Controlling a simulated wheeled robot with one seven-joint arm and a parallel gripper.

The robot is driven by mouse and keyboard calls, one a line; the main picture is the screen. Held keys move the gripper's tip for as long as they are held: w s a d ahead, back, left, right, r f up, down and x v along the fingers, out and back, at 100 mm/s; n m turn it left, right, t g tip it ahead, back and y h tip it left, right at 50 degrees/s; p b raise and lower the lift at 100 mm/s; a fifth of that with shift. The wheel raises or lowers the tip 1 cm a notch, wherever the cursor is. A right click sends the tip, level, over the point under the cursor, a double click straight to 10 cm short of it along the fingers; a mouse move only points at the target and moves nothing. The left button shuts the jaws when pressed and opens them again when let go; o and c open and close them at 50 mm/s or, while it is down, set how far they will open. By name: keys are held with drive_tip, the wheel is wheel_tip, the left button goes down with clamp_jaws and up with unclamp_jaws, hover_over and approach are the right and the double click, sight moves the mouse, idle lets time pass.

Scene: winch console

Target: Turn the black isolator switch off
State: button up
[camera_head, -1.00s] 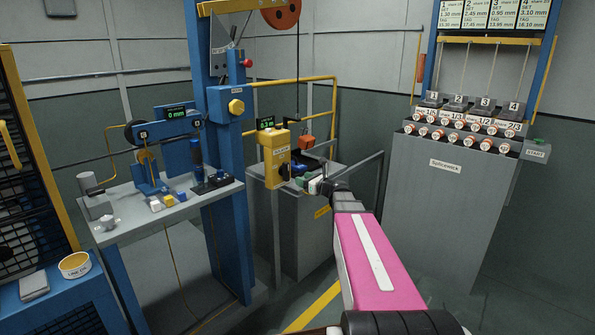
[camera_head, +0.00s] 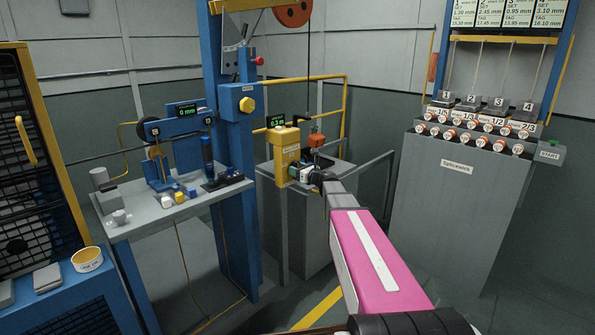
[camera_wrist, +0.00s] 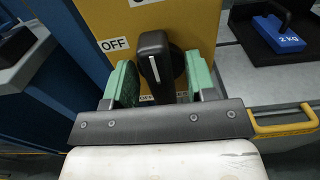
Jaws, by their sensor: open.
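The black isolator switch (camera_wrist: 153,62) is a dark handle on a round base on the front of a yellow box (camera_wrist: 94,12). In the wrist view the handle stands nearly upright with a white mark on it. An "OFF" label (camera_wrist: 114,45) is at its upper left; a lower label is partly hidden. My gripper (camera_wrist: 159,80) is open, with one green finger on each side of the handle, and I see gaps between them. In the head view my gripper (camera_head: 302,174) is at the front of the yellow box (camera_head: 283,150), and the switch is hidden there.
A blue 2 kg weight (camera_wrist: 284,36) lies on a dark surface right of the box. A yellow handle (camera_wrist: 285,125) is at the lower right. A blue column (camera_head: 236,150) stands left of the box. The grey Splicework cabinet (camera_head: 455,215) stands to the right.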

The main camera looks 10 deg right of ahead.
drive_tip(key=c, duration=0.9)
drive_tip(key=shift+n, duration=0.4)
drive_tip(key=n, duration=0.4)
drive_tip(key=shift+s+a, duration=0.15)
drive_tip(key=n, duration=0.4)
drive_tip(key=shift+a+f, duration=0.15)
drive_tip(key=n, duration=0.5)
drive_tip(key=shift+s+f, duration=0.15)
drive_tip(key=shift+f, duration=0.05)
drive_tip(key=shift+a+f+n, duration=0.1)
drive_tip(key=shift+f+n, duration=0.05)
drive_tip(key=shift+n, duration=1.85)
